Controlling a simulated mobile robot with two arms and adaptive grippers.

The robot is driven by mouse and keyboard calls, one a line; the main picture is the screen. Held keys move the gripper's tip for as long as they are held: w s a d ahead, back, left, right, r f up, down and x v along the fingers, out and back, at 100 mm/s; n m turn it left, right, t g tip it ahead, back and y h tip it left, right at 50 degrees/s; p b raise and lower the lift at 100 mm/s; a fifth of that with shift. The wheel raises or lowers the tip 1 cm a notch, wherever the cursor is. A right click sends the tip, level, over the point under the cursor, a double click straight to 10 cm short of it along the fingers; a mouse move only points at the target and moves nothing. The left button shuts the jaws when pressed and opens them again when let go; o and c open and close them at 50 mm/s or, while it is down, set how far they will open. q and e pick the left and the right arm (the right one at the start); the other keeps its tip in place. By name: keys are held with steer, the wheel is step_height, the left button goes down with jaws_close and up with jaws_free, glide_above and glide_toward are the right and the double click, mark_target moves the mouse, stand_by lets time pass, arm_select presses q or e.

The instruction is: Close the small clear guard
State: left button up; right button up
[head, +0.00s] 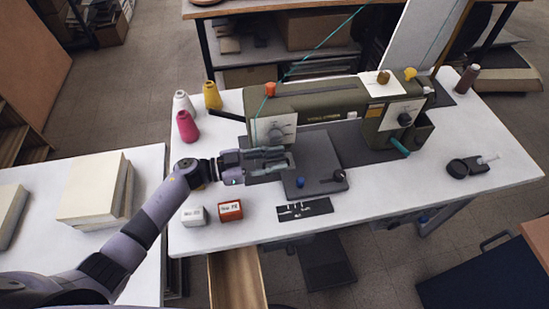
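The olive sewing machine (330,108) stands on the white table. My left gripper (290,160) reaches in from the left, at the needle end below the machine's pale face plate (270,131). Its two fingers look apart, one above the other, with nothing clearly held between them. The small clear guard cannot be made out; the fingers cover part of the needle area, and anything transparent there is too small to tell. My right gripper is not in view.
Thread cones, white, yellow and pink (187,126), stand behind my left arm. The table's front right is clear.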

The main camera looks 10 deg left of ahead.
arm_select(q)
steer(key=shift+c, duration=0.5)
steer(key=shift+c, duration=0.7)
jaws_close()
